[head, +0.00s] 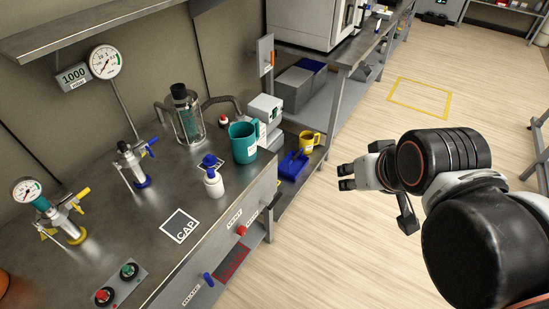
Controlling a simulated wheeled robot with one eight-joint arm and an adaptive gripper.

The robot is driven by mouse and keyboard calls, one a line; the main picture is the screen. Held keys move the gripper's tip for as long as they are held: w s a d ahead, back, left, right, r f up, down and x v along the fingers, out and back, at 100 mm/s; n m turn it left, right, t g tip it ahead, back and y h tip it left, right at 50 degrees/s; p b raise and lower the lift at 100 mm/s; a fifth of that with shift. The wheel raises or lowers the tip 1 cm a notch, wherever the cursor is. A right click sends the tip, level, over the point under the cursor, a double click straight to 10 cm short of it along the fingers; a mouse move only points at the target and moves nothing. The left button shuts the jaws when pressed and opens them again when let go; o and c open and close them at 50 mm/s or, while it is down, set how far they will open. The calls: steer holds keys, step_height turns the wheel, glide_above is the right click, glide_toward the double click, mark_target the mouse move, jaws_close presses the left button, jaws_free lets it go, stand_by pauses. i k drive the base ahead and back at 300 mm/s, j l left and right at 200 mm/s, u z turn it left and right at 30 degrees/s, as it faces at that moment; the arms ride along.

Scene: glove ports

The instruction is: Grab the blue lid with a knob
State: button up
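The blue lid (209,161) with a small knob shows at the top of a white bottle (214,184) on the steel bench. I cannot tell whether it sits on the bottle or just behind it. My gripper (346,177) is to the right of the bench, over the floor, well apart from the lid. Its two dark fingertips point left with a gap between them, and nothing shows between them.
A teal mug (243,143) stands close right of the bottle, and a glass vessel (187,118) behind it. A square CAP mark (180,225) lies bare in front. Valves and gauges are at left. A blue scoop (292,165) and yellow mug (308,141) are on a lower shelf.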

mark_target(210, 160)
steer(key=i+l+u, duration=0.15)
steer(key=u, duration=0.8)
steer(key=i+l+u, duration=0.3)
steer(key=l, duration=0.45)
steer(key=l+u, duration=0.3)
steer(key=l, duration=0.4)
steer(key=i+l+u, duration=0.1)
steer(key=l+u, duration=0.25)
steer(key=l, duration=0.45)
